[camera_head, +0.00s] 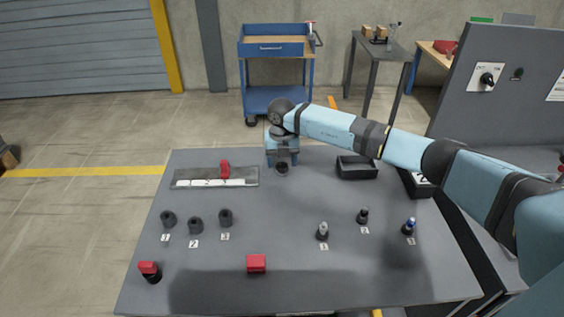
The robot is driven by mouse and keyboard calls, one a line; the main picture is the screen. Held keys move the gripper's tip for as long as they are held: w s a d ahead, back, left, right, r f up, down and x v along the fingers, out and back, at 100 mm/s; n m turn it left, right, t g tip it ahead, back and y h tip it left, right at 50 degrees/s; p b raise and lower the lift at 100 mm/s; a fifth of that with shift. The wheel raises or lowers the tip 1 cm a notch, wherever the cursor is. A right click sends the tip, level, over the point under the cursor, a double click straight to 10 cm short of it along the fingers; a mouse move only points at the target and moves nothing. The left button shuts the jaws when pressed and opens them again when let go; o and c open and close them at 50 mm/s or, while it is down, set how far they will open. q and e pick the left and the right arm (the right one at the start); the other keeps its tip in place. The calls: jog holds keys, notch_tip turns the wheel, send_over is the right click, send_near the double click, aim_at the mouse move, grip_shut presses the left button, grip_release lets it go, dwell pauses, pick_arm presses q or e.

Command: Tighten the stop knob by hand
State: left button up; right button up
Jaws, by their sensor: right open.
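A red piece (225,169) stands on a flat grey rail (190,178) with a numbered white strip, at the back left of the table; it looks like the stop, but its knob is too small to make out. My right gripper (283,166) points down at the back middle of the table, to the right of the rail's end and apart from the red piece. Its fingers are spread. A small dark round thing (282,170) shows at the fingertips; I cannot tell whether they touch it. My left gripper is not in view.
Several dark cylinders with number labels stand on the grey table (290,205). A red block (256,263) and a red-topped black piece (150,271) are near the front. A black tray (356,168) is right of my gripper, below my arm. The table's centre is clear.

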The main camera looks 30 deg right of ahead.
aim_at(282, 164)
notch_tip(282, 164, up, 13)
jog(key=shift+b, duration=0.45)
jog(key=shift+f, duration=0.1)
